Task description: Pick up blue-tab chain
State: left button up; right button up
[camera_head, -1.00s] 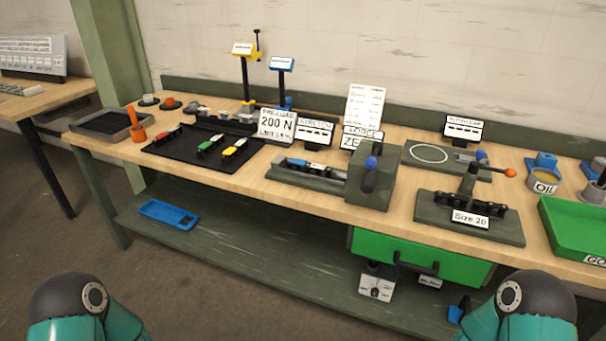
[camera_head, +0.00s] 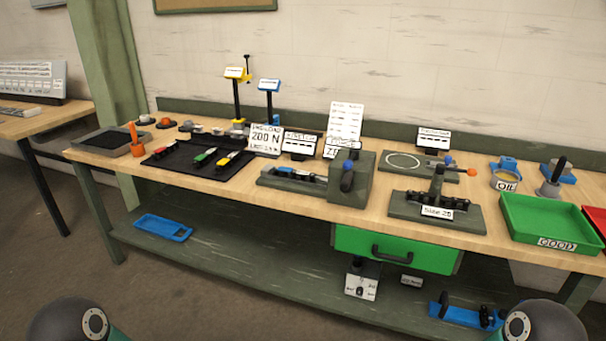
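A dark mat (camera_head: 183,178) on the left half of the bench carries a red-tab chain (camera_head: 161,151), a green-tab chain (camera_head: 204,157) and a yellow-tab chain (camera_head: 228,160). A small piece with a blue end, seemingly the blue-tab chain (camera_head: 298,173), lies in the grey stretch fixture (camera_head: 272,181) right of the mat. It is too small to make out its links. Neither of my grippers shows. Only dark round joints of my arms appear at the bottom left and bottom right corners, well short of the bench.
A grey block with a blue-knobbed lever (camera_head: 351,186) stands at the fixture's right end. The "Size 20" fixture (camera_head: 462,218), green GOOD tray (camera_head: 522,236) and oil cup (camera_head: 507,181) are further right. A green drawer (camera_head: 434,257) hangs below the bench. A blue tray (camera_head: 162,228) lies on the lower shelf.

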aim_at(303, 174)
jog(key=z, duration=0.15)
jog(key=i, duration=1.45)
jog(key=u, duration=0.65)
